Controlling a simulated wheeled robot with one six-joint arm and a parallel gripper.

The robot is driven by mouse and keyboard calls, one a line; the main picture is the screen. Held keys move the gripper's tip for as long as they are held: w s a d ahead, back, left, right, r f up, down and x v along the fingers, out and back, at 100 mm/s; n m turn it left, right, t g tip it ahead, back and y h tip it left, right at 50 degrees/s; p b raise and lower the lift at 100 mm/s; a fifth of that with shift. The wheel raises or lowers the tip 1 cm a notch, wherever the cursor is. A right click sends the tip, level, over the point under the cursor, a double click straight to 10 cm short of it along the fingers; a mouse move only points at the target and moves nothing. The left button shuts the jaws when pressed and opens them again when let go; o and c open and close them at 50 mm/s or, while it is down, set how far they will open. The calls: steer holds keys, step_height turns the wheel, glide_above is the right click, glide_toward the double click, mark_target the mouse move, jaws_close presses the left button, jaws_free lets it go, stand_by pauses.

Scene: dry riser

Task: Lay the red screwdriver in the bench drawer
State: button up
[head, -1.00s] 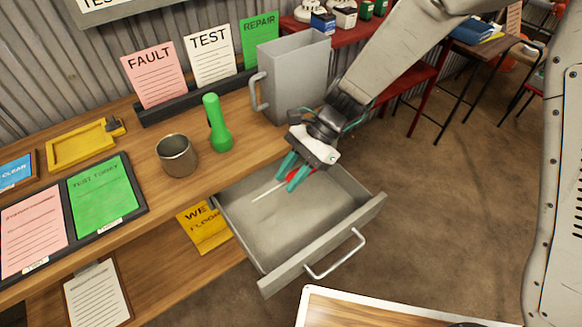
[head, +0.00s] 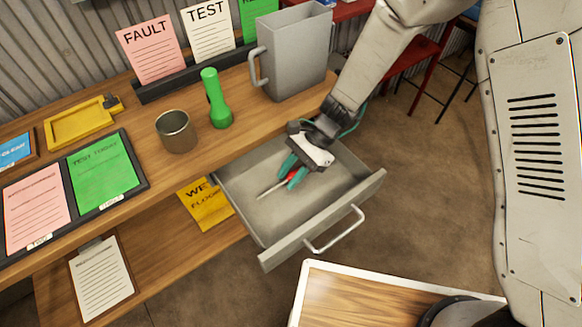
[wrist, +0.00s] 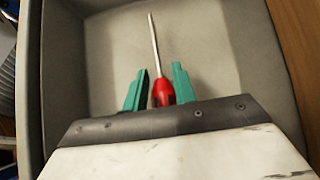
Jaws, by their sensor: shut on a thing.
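The red screwdriver (head: 272,190) has a red handle and a thin pale shaft. It also shows in the wrist view (wrist: 162,92), its shaft pointing away from my gripper. My gripper (head: 287,179) is shut on the red handle, with a teal finger on each side; the fingers also show in the wrist view (wrist: 160,75). The grey bench drawer (head: 322,229) is pulled open, and my gripper and the screwdriver are over its inside. I cannot tell whether the screwdriver touches the drawer floor. The far part of the handle is hidden by my gripper.
On the bench top above the drawer stand a grey bin with a handle (head: 290,60), a green torch (head: 216,100) and a metal mug (head: 176,132). A yellow sign (head: 204,204) is below the bench. The drawer floor looks otherwise empty.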

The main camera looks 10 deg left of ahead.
steer(key=shift+f, duration=0.4)
steer(key=o, duration=1.1)
steer(key=v, duration=0.7)
steer(key=shift+w+d+r, duration=0.2)
steer(key=shift+r, duration=0.05)
